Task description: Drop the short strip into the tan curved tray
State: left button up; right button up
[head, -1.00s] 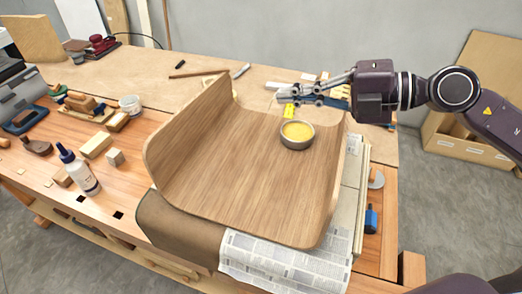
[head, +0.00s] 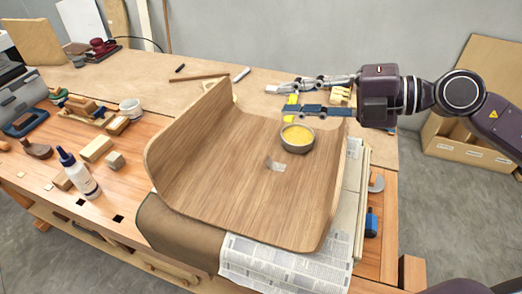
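The tan curved tray (head: 235,190) is a bent wooden sheet with raised left and right sides, on the bench. A small pale piece (head: 278,167), which looks like the short strip, is on or just above the tray floor, below the bowl. Its exact shape and whether it touches the floor are hard to tell. My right gripper (head: 300,98) comes in from the right above the tray's back right part, fingers spread apart, nothing seen between them but a yellow item behind. My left gripper is out of view.
A grey bowl with yellow contents (head: 297,138) stands in the tray near the gripper. A glue bottle (head: 79,174) and wooden blocks (head: 95,149) stand left of the tray. Newspaper (head: 275,262) lies under its front.

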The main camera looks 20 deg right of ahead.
jog(key=v, duration=1.1)
dwell(0.5)
jog(key=shift+d, duration=0.1)
